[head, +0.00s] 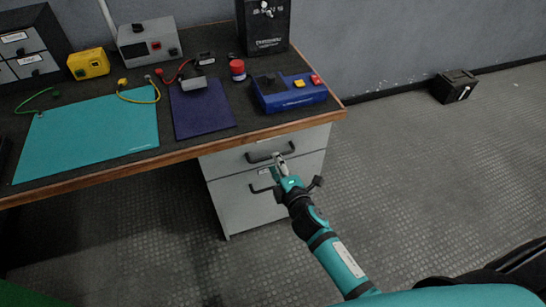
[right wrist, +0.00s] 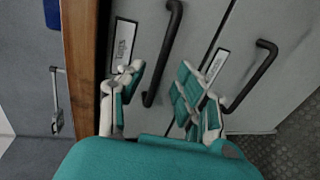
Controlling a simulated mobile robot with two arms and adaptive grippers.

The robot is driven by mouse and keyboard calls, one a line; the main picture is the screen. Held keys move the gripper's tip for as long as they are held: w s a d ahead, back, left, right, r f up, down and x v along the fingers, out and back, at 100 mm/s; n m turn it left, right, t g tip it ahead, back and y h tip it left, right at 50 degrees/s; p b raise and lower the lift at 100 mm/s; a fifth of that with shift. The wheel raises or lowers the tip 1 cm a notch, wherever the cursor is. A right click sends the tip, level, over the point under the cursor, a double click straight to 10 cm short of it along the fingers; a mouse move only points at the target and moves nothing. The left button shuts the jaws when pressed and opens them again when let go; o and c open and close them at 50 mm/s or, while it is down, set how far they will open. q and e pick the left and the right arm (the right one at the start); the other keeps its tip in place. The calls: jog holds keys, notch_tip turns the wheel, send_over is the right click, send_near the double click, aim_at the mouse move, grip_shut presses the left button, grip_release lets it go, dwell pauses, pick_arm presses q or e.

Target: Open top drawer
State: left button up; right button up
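The top drawer (head: 238,161) of the grey cabinet under the desk is shut, its front flush with the drawer below. Its dark bar handle (head: 260,156) shows in the head view, partly covered by my gripper. A label (right wrist: 124,42) is beside the handle. My left gripper is not in view.
The lower drawer (head: 240,202) has its own handle (right wrist: 250,77) close by. The desk's wooden edge (head: 170,158) overhangs the cabinet. A blue device (head: 290,93) sits near the desk corner. The floor (head: 420,170) right of the cabinet is clear; a black box (head: 454,86) stands farther back.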

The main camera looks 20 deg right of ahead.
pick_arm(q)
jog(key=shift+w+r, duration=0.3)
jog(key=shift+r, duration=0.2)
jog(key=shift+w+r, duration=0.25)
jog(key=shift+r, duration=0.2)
pick_arm(e)
jog(key=shift+w+a+f, duration=0.1)
jog(key=shift+w+f, duration=0.15)
jog(key=shift+w, duration=0.8)
jog(key=shift+w+f, duration=0.2)
jog(key=shift+w, duration=0.85)
jog(key=shift+c, duration=0.2)
grip_shut()
